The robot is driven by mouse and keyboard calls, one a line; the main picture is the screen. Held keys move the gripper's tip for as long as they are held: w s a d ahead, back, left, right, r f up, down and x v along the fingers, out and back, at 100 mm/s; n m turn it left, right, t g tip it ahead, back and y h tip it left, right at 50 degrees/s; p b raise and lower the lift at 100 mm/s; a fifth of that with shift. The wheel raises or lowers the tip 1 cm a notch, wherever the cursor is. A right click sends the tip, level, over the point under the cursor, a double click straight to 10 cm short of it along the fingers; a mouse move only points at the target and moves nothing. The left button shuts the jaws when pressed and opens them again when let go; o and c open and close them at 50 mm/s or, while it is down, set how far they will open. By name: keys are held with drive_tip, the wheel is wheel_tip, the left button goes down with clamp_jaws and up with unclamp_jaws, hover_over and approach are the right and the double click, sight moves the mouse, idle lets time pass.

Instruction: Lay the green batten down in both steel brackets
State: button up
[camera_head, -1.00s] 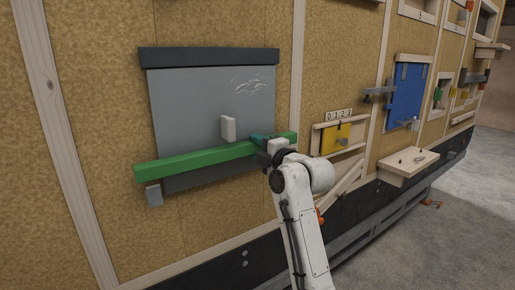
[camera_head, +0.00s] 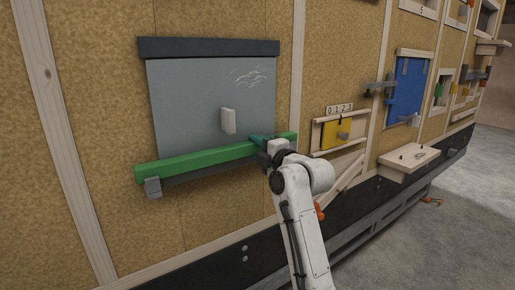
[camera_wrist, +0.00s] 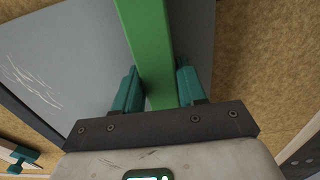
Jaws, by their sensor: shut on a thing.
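The long green batten (camera_head: 195,163) lies nearly level across the lower part of a grey panel on the wall. My gripper (camera_head: 262,140) is shut on it near its right end; in the wrist view the batten (camera_wrist: 150,50) runs between the two teal fingers of my gripper (camera_wrist: 157,72). The left steel bracket (camera_head: 153,188) is at the batten's left end, and its upper part overlaps the batten's lower edge. I cannot tell whether the batten rests on its floor. The right bracket does not show; my gripper and arm cover that area.
The grey panel (camera_head: 190,105) has a dark top bar (camera_head: 208,47) and a pale handle (camera_head: 228,121) just above the batten. To the right are a yellow panel (camera_head: 336,134), a blue panel (camera_head: 405,92) and a wooden shelf (camera_head: 408,160) jutting out.

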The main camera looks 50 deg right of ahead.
drive_tip(key=shift+f+b, duration=0.7)
drive_tip(key=shift+f, duration=0.15)
idle(0.6)
drive_tip(key=o, duration=1.8)
drive_tip(key=shift+f+v, duration=0.1)
drive_tip(key=shift+v, duration=0.65)
drive_tip(key=shift+f+v, duration=0.15)
drive_tip(key=shift+v, duration=0.55)
drive_tip(key=v, duration=0.9)
